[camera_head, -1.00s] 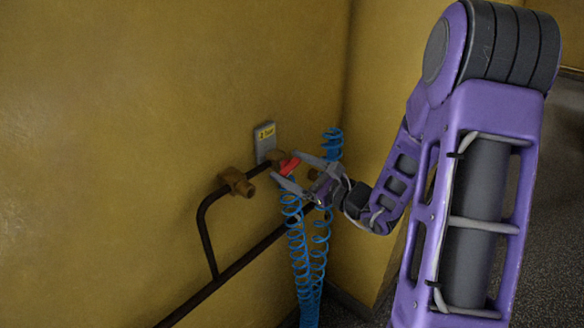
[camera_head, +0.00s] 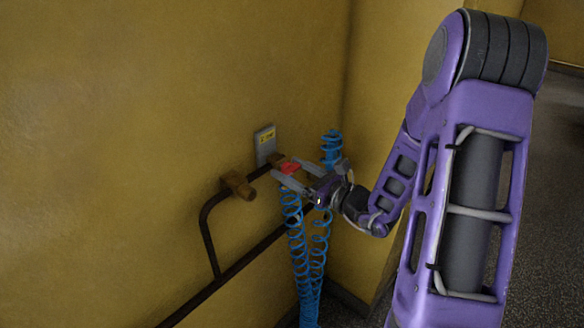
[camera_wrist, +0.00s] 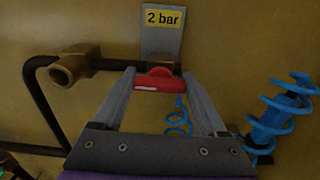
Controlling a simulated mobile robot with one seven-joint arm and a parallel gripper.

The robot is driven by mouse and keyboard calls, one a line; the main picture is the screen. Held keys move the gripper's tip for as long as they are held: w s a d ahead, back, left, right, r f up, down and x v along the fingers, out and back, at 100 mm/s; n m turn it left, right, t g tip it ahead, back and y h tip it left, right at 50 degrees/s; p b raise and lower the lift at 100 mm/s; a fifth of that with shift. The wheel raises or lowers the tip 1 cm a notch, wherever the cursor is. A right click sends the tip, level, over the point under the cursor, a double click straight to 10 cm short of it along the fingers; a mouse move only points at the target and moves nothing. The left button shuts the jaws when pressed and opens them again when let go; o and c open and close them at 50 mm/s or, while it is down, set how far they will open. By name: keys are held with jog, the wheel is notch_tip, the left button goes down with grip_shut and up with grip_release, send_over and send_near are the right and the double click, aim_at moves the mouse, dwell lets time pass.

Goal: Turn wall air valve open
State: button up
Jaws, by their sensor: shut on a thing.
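The wall air valve has a red handle (camera_head: 290,168) at the end of a dark pipe on the yellow wall. In the wrist view the red handle (camera_wrist: 160,82) lies crosswise between the tips of my gripper (camera_wrist: 160,84). In the head view my gripper (camera_head: 290,171) reaches it from the right, its two grey fingers shut on the handle. A brass part of the valve shows just behind the handle in the wrist view.
A brass fitting (camera_head: 238,185) sits on the pipe to the left, also in the wrist view (camera_wrist: 74,65). Blue coiled hoses (camera_head: 308,250) hang below and beside my gripper. A second wall meets this one at right. Dark pipe (camera_head: 230,272) runs low along the wall.

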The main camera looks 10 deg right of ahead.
jog(key=o, duration=1.3)
jog(key=v, duration=1.7)
jog(key=shift+s+d, duration=0.15)
